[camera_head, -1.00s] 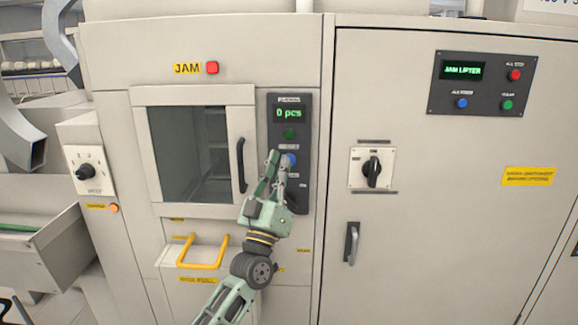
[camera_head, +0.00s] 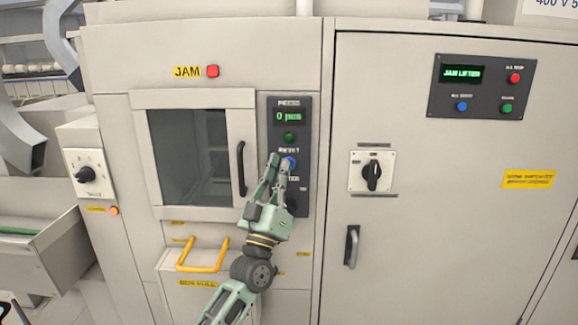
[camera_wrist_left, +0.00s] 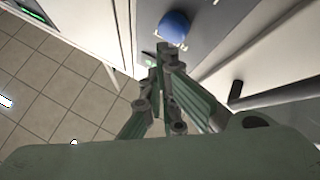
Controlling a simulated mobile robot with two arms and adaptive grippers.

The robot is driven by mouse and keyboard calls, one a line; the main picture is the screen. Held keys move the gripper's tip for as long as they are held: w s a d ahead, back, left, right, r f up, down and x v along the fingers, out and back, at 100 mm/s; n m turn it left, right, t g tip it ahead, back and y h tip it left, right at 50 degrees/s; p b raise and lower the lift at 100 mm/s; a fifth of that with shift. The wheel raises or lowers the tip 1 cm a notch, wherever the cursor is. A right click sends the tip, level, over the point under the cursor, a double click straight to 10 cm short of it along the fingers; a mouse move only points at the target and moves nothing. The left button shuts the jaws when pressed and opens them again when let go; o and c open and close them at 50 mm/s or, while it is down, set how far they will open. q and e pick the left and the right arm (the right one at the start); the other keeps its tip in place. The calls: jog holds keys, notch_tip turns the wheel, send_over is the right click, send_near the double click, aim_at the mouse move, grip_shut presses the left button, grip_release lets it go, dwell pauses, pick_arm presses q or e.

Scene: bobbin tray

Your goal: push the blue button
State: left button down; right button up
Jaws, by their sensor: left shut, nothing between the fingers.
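A blue button (camera_head: 289,163) sits on the dark control panel (camera_head: 303,150) below a green button (camera_head: 290,138) and a display reading "0 pcs". My left gripper (camera_head: 278,160) is shut and empty, with its fingertips at the blue button's lower left and covering part of it. In the left wrist view the blue button (camera_wrist_left: 174,27) is a round dome just beyond the shut fingertips (camera_wrist_left: 160,55). My right gripper is not in view.
A second blue button (camera_head: 462,106) is on the right-hand panel with red and green buttons. A red button (camera_head: 212,71) is beside the JAM label. A black door handle (camera_head: 241,168) stands out left of my gripper. A yellow handle (camera_head: 203,255) is below.

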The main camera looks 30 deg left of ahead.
pick_arm(q)
jog(key=shift+w, duration=0.1)
dwell(0.3)
jog(key=shift+w+a, duration=0.2)
jog(key=shift+w, duration=0.1)
jog(key=shift+w+a+b, duration=0.3)
jog(key=shift+w+b, duration=0.1)
jog(key=shift+b, duration=0.1)
dwell(0.7)
jog(key=shift+s+d, duration=0.1)
dwell(0.3)
jog(key=shift+s+d+p, duration=0.4)
jog(key=shift+s+p, duration=0.2)
jog(key=shift+s, duration=0.1)
